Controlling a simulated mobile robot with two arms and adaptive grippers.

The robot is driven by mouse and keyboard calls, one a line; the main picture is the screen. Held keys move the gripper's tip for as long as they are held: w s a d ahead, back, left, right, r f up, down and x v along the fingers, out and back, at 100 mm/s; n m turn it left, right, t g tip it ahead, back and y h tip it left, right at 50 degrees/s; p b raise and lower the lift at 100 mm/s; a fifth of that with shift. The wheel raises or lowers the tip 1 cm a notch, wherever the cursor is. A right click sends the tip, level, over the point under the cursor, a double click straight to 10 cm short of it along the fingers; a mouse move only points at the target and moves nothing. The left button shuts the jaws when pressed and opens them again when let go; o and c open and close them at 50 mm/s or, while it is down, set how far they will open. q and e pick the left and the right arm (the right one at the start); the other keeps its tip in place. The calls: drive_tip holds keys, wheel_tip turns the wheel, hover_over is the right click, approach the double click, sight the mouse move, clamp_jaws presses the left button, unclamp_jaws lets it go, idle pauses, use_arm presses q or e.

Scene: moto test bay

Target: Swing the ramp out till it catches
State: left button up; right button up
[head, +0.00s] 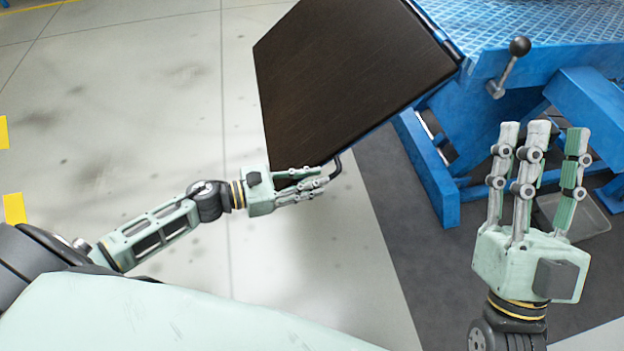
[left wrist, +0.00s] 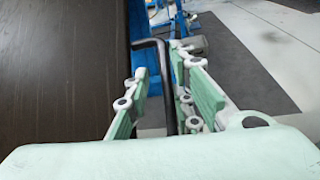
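The ramp (head: 345,75) is a dark brown panel joined along its right edge to the blue lift (head: 540,30). It sticks out to the left; I cannot tell its exact tilt. A bent black handle (head: 336,167) is on its near edge. My left gripper (head: 325,178) is at this handle. In the left wrist view the handle (left wrist: 166,80) runs between the spread fingers, nearer the right ones, with a gap on the left; the ramp (left wrist: 60,70) fills the left side. My right gripper (head: 545,132) is open and empty, fingers pointing up, in front of the lift.
A lever with a black ball knob (head: 519,47) stands out from the lift's side. Blue lift legs (head: 430,165) stand on a dark mat (head: 400,210). A clear tray (head: 585,215) lies behind my right gripper. The pale floor (head: 120,110) left of the ramp is clear.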

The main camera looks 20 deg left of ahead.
use_arm(q)
drive_tip(key=shift+o, duration=0.2)
drive_tip(key=shift+s, duration=0.1)
drive_tip(key=shift+s+a, duration=0.1)
drive_tip(key=v, duration=1.1)
drive_tip(key=shift+s+a, duration=0.2)
drive_tip(key=shift+a, duration=0.05)
